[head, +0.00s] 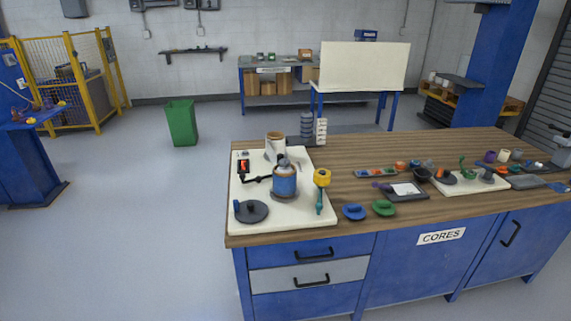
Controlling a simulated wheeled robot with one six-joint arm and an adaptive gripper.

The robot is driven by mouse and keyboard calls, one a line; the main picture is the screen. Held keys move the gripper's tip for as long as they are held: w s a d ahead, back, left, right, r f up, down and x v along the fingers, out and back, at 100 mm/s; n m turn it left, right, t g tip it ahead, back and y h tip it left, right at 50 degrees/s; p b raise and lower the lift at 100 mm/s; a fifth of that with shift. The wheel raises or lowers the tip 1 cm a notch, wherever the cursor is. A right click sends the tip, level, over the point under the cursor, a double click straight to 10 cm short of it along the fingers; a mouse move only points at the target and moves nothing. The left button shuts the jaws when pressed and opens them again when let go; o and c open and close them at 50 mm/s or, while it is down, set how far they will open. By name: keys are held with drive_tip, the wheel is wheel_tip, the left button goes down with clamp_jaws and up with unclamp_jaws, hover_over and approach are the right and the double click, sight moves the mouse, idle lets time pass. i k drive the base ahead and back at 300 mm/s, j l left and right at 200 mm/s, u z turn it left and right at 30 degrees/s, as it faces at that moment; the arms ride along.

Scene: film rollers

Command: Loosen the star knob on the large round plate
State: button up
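A dark round plate (254,211) lies on the white board (290,219) at the near left corner of the workbench. A small blue upright part (237,206) stands at its left edge; whether it is a star knob is too small to tell. A blue round piece with a raised top (354,212) and a similar green piece (384,208) lie on the wood right of the board. My gripper is not in view.
The right half of the bench (441,143) holds many small items. Floor left of the bench is clear; a green bin (182,123) stands farther back.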

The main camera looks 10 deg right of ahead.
sight(284, 163)
drive_tip(key=i+l+u, duration=0.65)
drive_tip(key=l, duration=0.35)
drive_tip(key=i+l+u, duration=0.2)
drive_tip(key=l, duration=0.15)
drive_tip(key=i+l+u, duration=0.2)
drive_tip(key=l, duration=0.25)
drive_tip(key=k, duration=0.05)
